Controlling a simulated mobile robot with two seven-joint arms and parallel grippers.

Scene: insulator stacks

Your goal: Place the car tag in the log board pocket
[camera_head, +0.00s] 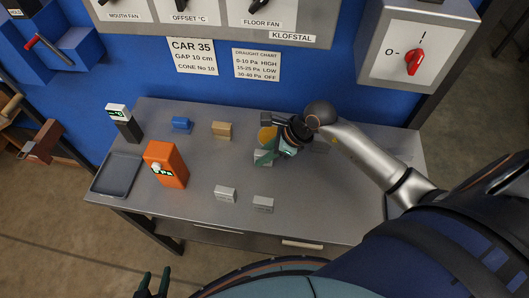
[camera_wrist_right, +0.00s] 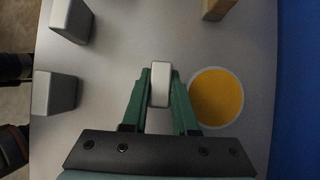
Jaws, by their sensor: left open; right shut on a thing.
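My right gripper (camera_wrist_right: 160,95) is shut on a small light grey block (camera_wrist_right: 159,72), low over the table. Its two green fingers press on the block's sides. In the head view the gripper (camera_head: 266,157) partly hides this block. It looks like one of the tags, but I cannot read any marking on it. Two similar grey blocks, (camera_head: 225,193) and (camera_head: 263,203), stand near the table's front edge with faint, unreadable labels. My left gripper (camera_head: 154,283) is open and empty at the bottom of the head view. I cannot pick out the log board or its pocket.
A yellow disc (camera_wrist_right: 217,97) lies beside the held block. A blue panel with signs rises behind.

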